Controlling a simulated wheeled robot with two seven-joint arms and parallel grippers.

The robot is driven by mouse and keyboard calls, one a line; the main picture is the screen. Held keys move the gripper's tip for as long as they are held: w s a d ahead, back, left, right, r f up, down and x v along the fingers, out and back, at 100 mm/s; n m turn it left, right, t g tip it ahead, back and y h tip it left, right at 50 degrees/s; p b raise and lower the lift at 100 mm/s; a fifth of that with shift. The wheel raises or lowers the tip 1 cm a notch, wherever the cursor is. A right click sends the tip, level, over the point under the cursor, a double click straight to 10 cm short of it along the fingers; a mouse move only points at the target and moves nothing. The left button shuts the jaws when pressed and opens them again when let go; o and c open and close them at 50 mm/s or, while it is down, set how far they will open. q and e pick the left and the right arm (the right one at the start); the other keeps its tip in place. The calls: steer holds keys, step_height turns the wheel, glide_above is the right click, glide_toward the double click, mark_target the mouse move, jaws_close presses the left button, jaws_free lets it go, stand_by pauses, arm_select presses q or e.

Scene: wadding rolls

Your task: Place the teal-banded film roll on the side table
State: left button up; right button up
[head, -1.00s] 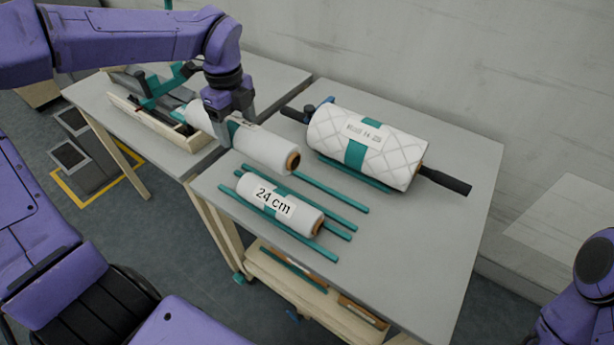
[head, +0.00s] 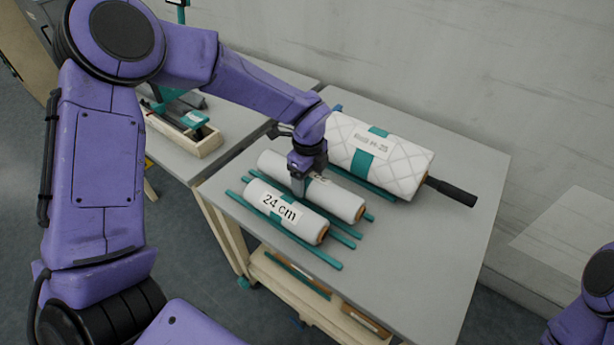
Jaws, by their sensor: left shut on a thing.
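My left gripper (head: 299,186) points down and is shut around the middle of a white film roll (head: 337,200) with a brown core end. The gripper covers the roll's middle, so a teal band on it cannot be made out. The roll lies level over the teal rails on the side table (head: 420,255); I cannot tell if it touches them. Just in front of it, a second white roll (head: 312,228) with a teal band and a "24 cm" label lies on the rails. My right gripper is out of view.
A large quilted roll (head: 405,172) with a teal band and a black handle (head: 452,191) lies behind, close to the held roll. A wooden tray (head: 205,146) stands on the left table. The side table's front right is clear. A lower shelf (head: 285,288) holds flat pieces.

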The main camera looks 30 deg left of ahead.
arm_select(q)
steer(key=shift+f+b, duration=0.45)
steer(key=o, duration=1.4)
step_height(320, 180, up, 13)
steer(key=shift+f, duration=0.1)
